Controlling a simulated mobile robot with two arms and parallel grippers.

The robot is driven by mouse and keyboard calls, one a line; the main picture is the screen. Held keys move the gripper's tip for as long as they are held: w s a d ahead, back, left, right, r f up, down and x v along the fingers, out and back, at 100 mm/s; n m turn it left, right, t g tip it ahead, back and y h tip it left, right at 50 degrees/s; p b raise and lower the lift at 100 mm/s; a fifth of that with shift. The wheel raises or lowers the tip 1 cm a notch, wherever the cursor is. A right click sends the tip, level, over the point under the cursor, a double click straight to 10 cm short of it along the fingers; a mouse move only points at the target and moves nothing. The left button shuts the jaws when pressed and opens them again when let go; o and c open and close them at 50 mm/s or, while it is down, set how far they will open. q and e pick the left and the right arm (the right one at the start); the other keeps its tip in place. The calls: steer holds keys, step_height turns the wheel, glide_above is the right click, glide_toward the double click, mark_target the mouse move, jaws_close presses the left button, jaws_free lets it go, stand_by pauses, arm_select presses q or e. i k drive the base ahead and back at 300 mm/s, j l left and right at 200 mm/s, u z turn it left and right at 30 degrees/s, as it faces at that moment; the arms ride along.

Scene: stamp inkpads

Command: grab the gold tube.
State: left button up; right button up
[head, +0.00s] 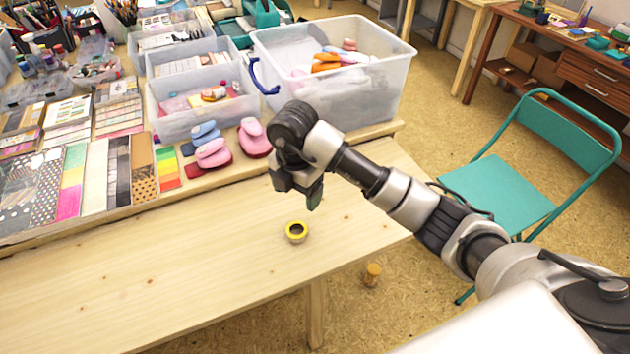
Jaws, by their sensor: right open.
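A short gold-brown cylinder (372,275), which looks like the gold tube, stands on the floor just beyond the table's edge, at the lower right of the head view. A small round yellow piece with a dark centre (296,232) sits on the wooden table (180,270); I cannot tell whether it is a tube or a tape roll. My right gripper (297,190) is open, pointing down over the table, a little above the yellow piece in the picture. Nothing shows between its fingers. My left gripper is out of view.
Clear plastic bins (375,95) and paper sheets line the raised back shelf. Pink and blue punches (213,153) lie at its front edge. A green folding chair (500,190) stands at the right. The front of the table is mostly clear.

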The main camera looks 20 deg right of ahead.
mark_target(373, 270)
steer(key=z, duration=1.35)
